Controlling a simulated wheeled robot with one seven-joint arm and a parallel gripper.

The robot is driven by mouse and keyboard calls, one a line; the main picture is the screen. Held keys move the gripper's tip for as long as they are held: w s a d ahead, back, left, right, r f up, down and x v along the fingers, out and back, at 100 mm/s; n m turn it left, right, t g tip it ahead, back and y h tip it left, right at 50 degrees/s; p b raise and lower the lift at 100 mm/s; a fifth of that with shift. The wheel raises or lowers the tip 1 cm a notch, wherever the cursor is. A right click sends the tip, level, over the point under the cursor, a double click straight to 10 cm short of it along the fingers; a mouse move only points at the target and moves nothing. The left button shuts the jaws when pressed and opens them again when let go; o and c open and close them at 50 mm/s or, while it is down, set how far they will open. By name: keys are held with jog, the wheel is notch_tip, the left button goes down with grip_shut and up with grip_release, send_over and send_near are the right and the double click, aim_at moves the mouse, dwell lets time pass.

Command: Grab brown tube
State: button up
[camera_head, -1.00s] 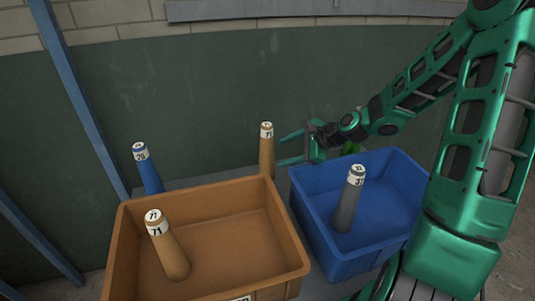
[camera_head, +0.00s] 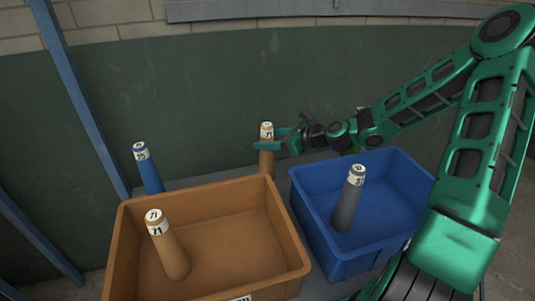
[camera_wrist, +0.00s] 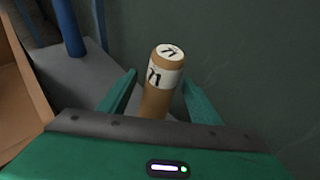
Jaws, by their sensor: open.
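A brown tube (camera_head: 266,163) with a white label marked 71 stands upright on the grey surface behind the bins. It also shows in the wrist view (camera_wrist: 156,97), between the two green fingers. My gripper (camera_head: 268,146) is open around the tube's upper part, with one finger on each side in the wrist view (camera_wrist: 160,95). I cannot tell whether a finger touches it. A second brown tube (camera_head: 172,255), also labelled 71, leans inside the brown bin (camera_head: 290,240).
A blue tube (camera_head: 151,172) stands behind the brown bin at the left. A blue bin (camera_head: 330,243) at the right holds a grey tube (camera_head: 346,205). A dark wall (camera_head: 220,100) rises close behind.

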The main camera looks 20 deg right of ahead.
jog(key=shift+x, duration=2.6)
jog(key=shift+d+f, duration=0.1)
jog(key=shift+f, duration=0.05)
jog(key=c, duration=1.1)
